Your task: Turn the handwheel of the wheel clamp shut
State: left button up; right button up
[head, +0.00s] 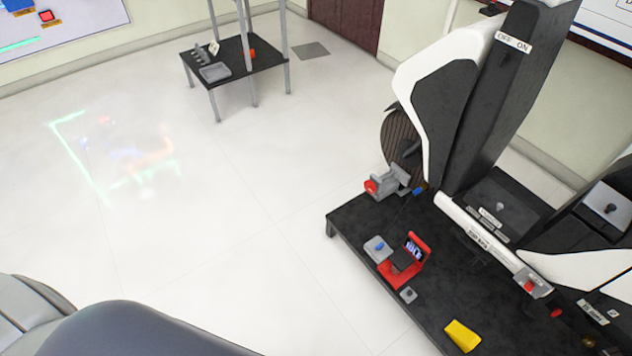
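A small grey clamp-like device (390,183) sits at the far left corner of the black platform (345,222), beside a dark ribbed wheel (396,138). It looks like the wheel clamp. A round red part (371,187) on its left side may be its handwheel. A small blue part shows at its right end. It is too small to tell how far the clamp is closed or whether it touches the wheel. Neither gripper is in view; only grey rounded parts of my own body show at the bottom left.
On the platform are a red stand with a dark screen (417,247), a grey block with a blue top (378,248) and a yellow block (462,336). A tall black-and-white chassis (470,110) rises behind. A small black table (235,60) stands farther back.

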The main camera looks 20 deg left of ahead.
aim_at(370, 187)
jog(key=u, duration=0.15)
jog(key=i+j, duration=0.15)
jog(key=j, duration=0.2)
jog(key=i+j, duration=0.15)
jog(key=j, duration=0.25)
jog(key=i+j+z, duration=0.1)
jog(key=j, duration=0.25)
jog(key=i, duration=0.05)
